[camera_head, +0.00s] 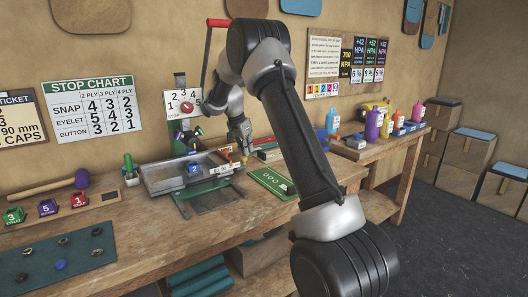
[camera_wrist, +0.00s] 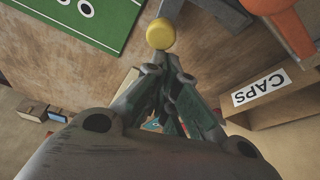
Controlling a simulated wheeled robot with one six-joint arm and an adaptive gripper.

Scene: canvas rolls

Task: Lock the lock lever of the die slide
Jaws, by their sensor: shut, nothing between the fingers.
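The die slide (camera_head: 188,178) is a grey tray-like part on the green press at the bench's middle, with a blue die (camera_head: 194,168) on it. A round yellow knob (camera_wrist: 160,34), which looks like the end of the lock lever, shows just beyond my fingertips in the wrist view. It is small at the slide's right end in the head view (camera_head: 243,160). My gripper (camera_head: 245,150) is shut and empty, pointing down beside the knob; it also shows in the wrist view (camera_wrist: 170,68). I cannot tell whether it touches the knob. The lever's shaft is mostly hidden.
A press with a red-tipped handle (camera_head: 219,22) and a numbered dial (camera_head: 187,107) rises behind the slide. A green board (camera_head: 272,182) lies to the right. Coloured dies, a mallet (camera_head: 50,187) and a dark mat (camera_head: 62,258) are on the left. Bottles stand at the far right.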

